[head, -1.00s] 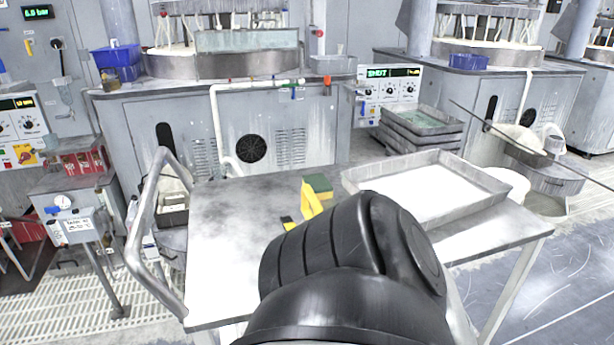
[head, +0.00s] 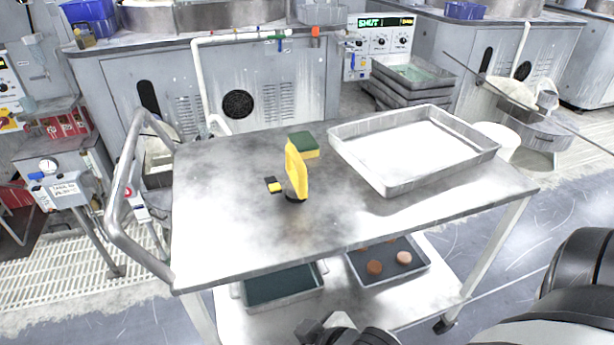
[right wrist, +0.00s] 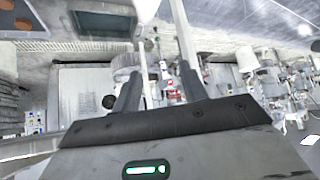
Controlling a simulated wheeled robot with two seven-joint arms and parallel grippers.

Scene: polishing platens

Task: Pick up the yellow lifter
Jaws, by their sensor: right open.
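The yellow lifter (head: 297,172) stands upright on the metal cart top (head: 225,235), with a dark round foot at its base. It touches no gripper. My right gripper (right wrist: 160,75) is open in the right wrist view, its two dark fingers apart with nothing held between them. I cannot make out the lifter in that view. In the head view, dark parts of my arm show at the lower right and bottom edge, below and in front of the cart top. My left gripper is not in view.
A green and yellow sponge (head: 303,143) sits behind the lifter, and a small black and yellow block (head: 273,185) lies to its left. A shallow metal tray (head: 393,186) fills the cart's right side. A bent handle (head: 117,205) rises at the left. The cart's front is clear.

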